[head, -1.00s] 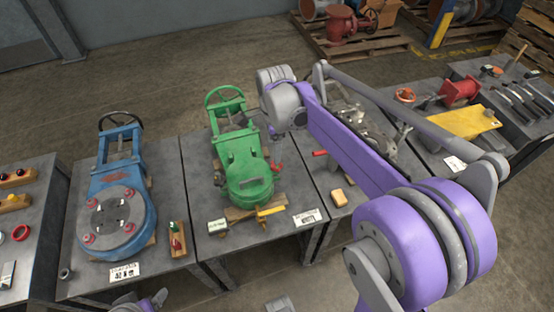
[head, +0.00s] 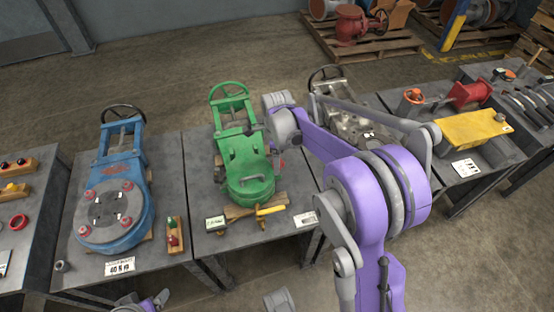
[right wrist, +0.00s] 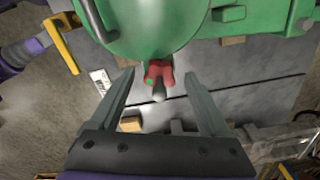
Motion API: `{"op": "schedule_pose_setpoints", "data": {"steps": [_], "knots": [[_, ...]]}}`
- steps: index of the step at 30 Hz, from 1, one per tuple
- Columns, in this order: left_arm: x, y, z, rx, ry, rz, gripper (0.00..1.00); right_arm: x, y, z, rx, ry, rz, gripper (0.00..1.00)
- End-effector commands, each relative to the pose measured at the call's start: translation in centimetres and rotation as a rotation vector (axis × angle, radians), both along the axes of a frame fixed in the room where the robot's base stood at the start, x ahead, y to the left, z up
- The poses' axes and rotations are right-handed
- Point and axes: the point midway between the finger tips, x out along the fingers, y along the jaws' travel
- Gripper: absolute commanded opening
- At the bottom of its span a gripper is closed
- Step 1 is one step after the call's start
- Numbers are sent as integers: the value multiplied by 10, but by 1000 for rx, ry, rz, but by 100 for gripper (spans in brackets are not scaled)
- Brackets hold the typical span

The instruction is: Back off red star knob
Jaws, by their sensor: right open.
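The red star knob (right wrist: 158,73) sticks out from the side of the green valve (right wrist: 140,25) in the right wrist view, with a grey stem end pointing towards me. In the head view the green valve (head: 247,165) lies on a grey table, and the knob's side is mostly covered by my right arm. My right gripper (right wrist: 160,76) is open, with one finger on each side of the knob. Clear gaps show between both fingers and the knob. In the head view the right fingers are hidden behind my wrist. Only part of my left arm shows at the bottom edge.
A blue valve (head: 115,195) stands on the table to the left. A grey valve (head: 352,120) and a yellow block (head: 465,136) stand to the right. A wooden block (right wrist: 130,124) lies below the knob.

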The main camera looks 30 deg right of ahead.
Motion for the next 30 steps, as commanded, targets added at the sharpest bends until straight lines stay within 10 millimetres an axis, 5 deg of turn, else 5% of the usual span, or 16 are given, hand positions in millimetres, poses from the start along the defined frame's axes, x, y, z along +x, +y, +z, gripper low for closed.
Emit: {"op": "schedule_pose_setpoints", "data": {"steps": [10, 24, 30], "knots": [[0, 0, 0, 0, 0, 0, 80, 0, 0, -5, 0, 0, 1, 80], [0, 0, 0, 0, 0, 0, 80, 0, 0, -4, 0, 0, 1, 0], [0, 0, -1, 0, 0, 0, 80, 0, 0, -4, 0, 0, 11, 0]]}}
